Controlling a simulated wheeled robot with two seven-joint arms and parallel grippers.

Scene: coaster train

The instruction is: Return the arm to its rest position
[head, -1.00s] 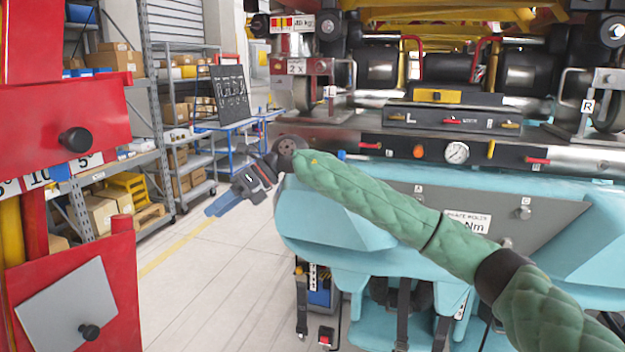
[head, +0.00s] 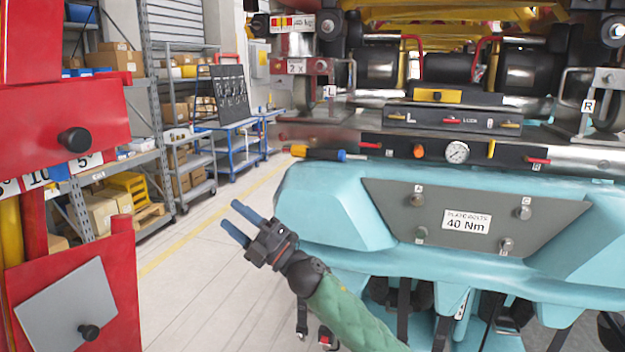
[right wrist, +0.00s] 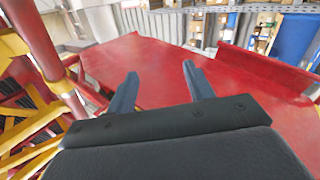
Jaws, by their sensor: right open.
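My right arm, in a green quilted sleeve, comes in from the bottom of the head view. Its gripper (head: 240,222) is open and empty, with two blue fingers apart, in front of the light floor left of the teal car body (head: 325,205). In the right wrist view the same gripper (right wrist: 157,82) shows both fingers apart with nothing between them, in front of a red panel (right wrist: 150,60). My left gripper is not in view.
A grey plate (head: 380,190) marked 40 Nm sits on the teal body. A screwdriver (head: 318,154) lies on the ledge above. Red panels (head: 75,300) stand close at the left. Shelves with boxes (head: 95,215) stand behind. The floor between is clear.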

